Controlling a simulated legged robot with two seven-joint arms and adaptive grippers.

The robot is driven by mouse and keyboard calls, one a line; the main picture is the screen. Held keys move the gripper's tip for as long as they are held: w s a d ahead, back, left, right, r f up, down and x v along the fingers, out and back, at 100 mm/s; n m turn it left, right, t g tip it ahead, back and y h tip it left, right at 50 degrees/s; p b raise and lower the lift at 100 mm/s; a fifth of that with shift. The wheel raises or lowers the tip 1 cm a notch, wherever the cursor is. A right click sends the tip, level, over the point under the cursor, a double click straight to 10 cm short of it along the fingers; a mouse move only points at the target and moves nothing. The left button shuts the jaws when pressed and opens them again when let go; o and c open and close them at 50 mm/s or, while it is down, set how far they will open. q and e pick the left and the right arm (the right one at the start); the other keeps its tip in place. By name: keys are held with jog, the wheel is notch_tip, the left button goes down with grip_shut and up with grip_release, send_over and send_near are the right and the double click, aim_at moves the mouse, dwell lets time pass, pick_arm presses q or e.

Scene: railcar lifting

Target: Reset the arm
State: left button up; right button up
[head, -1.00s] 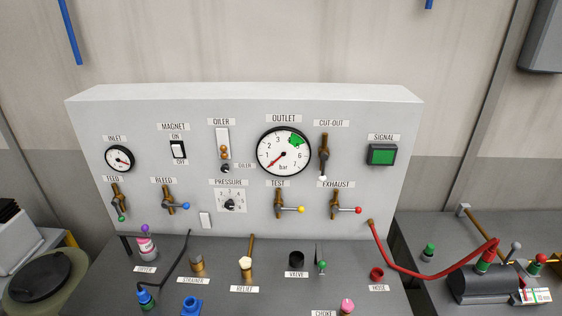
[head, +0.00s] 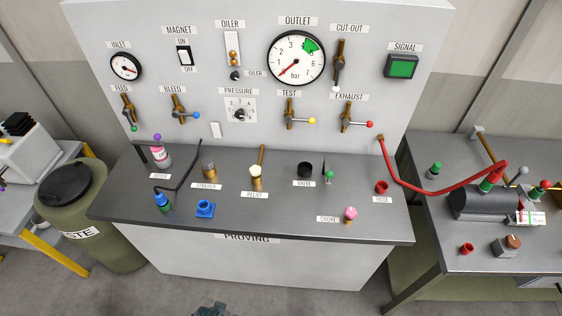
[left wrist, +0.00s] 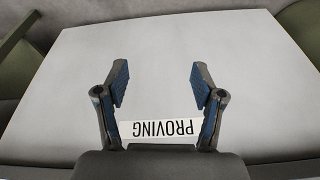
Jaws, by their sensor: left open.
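My left gripper (left wrist: 157,85) is open and empty in the left wrist view. Its two blue-padded fingers stand apart in front of the plain front of the proving bench. The PROVING label (left wrist: 160,129) shows upside down between the finger bases, and nothing is between the fingertips. In the head view a small dark part of my own arm or gripper shows at the bottom edge, below the bench (head: 260,262); which part is not clear. My right gripper is in neither view.
The bench's upright panel (head: 270,150) carries gauges, valves and a green signal lamp (head: 402,66). Several fittings stand on its dark top (head: 285,215). A red hose (head: 430,188) runs to the right-hand table (head: 420,240). A waste bin (head: 75,225) stands left. Floor in front is clear.

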pick_arm(q)
jog(key=s+f+g+b, duration=0.1)
jog(key=s+f, duration=0.3)
jog(key=f, duration=0.8)
jog(key=s+f+b, duration=0.1)
jog(key=s+f, duration=0.2)
jog(key=f, duration=0.8)
jog(key=s+a+f+g, duration=0.1)
jog(key=s+a+f, duration=0.2)
jog(key=s+f, duration=0.8)
jog(key=s, duration=0.3)
jog(key=shift+a, duration=0.2)
